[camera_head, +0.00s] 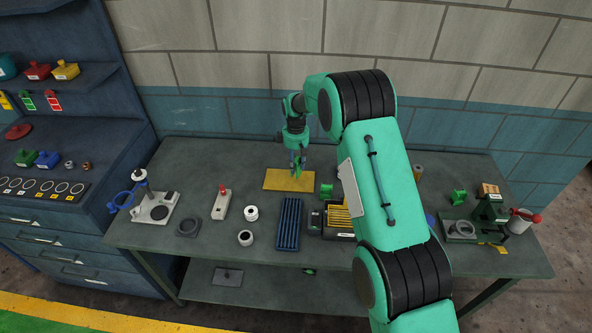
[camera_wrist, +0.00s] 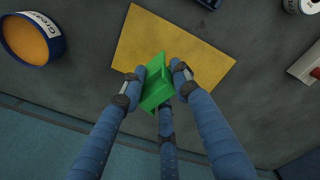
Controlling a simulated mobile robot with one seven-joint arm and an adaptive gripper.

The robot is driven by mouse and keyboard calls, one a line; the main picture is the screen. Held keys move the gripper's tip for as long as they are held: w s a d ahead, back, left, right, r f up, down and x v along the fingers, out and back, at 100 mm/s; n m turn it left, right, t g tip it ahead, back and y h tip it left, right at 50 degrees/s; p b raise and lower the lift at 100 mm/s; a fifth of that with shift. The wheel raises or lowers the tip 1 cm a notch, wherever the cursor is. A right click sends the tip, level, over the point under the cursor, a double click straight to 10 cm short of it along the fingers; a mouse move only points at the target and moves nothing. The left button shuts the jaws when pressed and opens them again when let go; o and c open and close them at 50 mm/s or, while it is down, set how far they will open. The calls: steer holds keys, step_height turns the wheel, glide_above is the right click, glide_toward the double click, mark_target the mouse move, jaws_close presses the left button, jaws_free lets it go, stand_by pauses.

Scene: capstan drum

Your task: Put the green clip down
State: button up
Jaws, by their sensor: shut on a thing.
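The green clip (camera_wrist: 157,83) is held between the fingertips of my gripper (camera_wrist: 158,80) in the wrist view. In the head view the green clip (camera_head: 297,170) shows small at the end of my gripper (camera_head: 297,160), over the yellow mat (camera_head: 283,184). The wrist view shows the yellow mat (camera_wrist: 195,45) behind the clip. My gripper is shut on the clip, and its fingers point down. I cannot tell whether the clip touches the mat.
Other green pieces lie at the mat's right (camera_head: 326,190) and far right (camera_head: 459,197). A blue ribbed tray (camera_head: 289,224) stands in front. A round tin marked "Grease" (camera_wrist: 33,40) is near my gripper in the wrist view. The wall runs close behind.

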mark_target(296, 169)
steer(key=shift+f, duration=1.4)
steer(key=shift+f, duration=0.15)
steer(key=o, duration=1.2)
steer(key=shift+c, duration=0.2)
steer(key=shift+s, duration=0.1)
step_height(296, 169, up, 12)
steer(key=shift+r, duration=0.1)
steer(key=shift+r, duration=0.1)
